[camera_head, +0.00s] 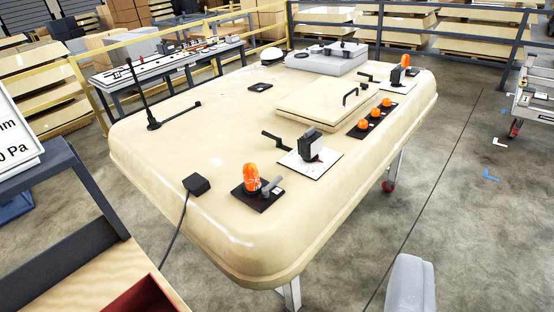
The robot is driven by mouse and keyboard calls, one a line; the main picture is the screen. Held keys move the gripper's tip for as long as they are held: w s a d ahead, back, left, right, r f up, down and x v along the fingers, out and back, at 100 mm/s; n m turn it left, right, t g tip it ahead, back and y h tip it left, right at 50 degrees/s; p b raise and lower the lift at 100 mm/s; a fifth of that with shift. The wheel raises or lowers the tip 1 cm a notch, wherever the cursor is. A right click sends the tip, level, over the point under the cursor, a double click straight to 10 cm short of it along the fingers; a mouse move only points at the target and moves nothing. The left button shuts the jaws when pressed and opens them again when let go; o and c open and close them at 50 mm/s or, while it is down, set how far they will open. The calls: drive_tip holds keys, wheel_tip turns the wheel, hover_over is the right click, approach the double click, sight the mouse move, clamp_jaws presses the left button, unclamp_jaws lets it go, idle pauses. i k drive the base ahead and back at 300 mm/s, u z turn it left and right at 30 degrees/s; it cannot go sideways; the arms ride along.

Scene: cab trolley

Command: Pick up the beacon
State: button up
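An orange beacon (251,178) stands upright on a black base plate (262,202) near the front of a cream trolley top (190,130). A grey lever handle (272,185) is beside it on the same plate. A second orange beacon (405,61) stands at the far right of the top, beside a dark device. Three small orange domes sit in a row on a black strip (374,118). My gripper's fingers do not show. A light grey rounded part (410,285) at the lower right may be mine; I cannot tell what it is.
A black block with a cable (197,185) lies left of the near beacon. A dark device (311,145) on a white-black plate stands behind it. A raised hatch (325,105) and an upright black rod (137,90) are farther back.

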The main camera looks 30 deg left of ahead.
sight(254, 185)
drive_tip(key=u, duration=0.35)
drive_tip(key=i, duration=1)
drive_tip(key=u, duration=0.6)
